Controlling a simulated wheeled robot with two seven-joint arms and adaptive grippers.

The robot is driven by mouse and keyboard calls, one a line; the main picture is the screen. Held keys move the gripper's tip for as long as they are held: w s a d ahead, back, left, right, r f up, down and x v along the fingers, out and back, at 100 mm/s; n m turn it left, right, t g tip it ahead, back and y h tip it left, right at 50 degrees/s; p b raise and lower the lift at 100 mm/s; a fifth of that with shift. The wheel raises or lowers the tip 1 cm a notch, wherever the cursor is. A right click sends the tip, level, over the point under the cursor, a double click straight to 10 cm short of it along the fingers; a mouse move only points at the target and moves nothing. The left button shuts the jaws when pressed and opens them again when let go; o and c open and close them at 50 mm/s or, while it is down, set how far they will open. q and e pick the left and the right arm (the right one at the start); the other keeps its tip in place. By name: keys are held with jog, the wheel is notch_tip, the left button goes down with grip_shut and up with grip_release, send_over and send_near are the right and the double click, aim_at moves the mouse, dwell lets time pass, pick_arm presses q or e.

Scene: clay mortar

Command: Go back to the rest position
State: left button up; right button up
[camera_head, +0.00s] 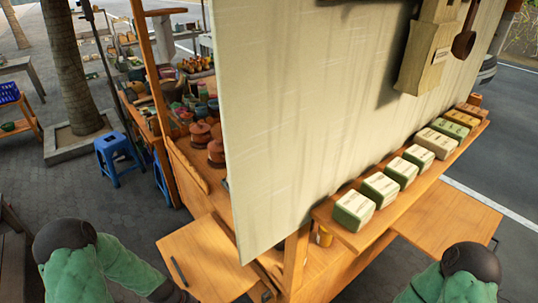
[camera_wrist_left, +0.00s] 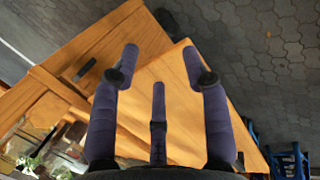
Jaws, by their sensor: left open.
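My left gripper (camera_wrist_left: 160,62) shows in the left wrist view with its dark fingers spread apart and nothing between them. Beyond the fingers is a wooden fold-out board (camera_wrist_left: 185,75), which also shows in the head view (camera_head: 208,258). Nothing sits on the visible part of that board. In the head view my left arm in its green sleeve comes in at the bottom left, and its hand is cut off by the lower edge. My right arm's green sleeve shows at the bottom right, and its gripper is out of view.
A large pale panel (camera_head: 290,120) blocks the middle of the head view. Wrapped blocks (camera_head: 353,210) line a wooden shelf on the right. Brown clay pots (camera_head: 216,152) stand on the stall behind the panel. A blue stool (camera_head: 118,157) stands on the paving at left.

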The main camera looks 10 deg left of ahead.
pick_arm(q)
jog(key=s+d+f+m+g, duration=0.15)
jog(key=s+d, duration=0.25)
jog(key=d, duration=0.6)
jog(key=s+d+f+m, duration=0.3)
jog(key=d, duration=0.7)
jog(key=w+b+x, duration=0.1)
jog(key=b+x, duration=0.6)
jog(key=b, duration=0.2)
jog(key=shift+w+f+t+h, duration=0.25)
jog(key=shift+f+t+h, duration=0.05)
jog(key=shift+t, duration=0.05)
pick_arm(e)
notch_tip(320, 180, down, 9)
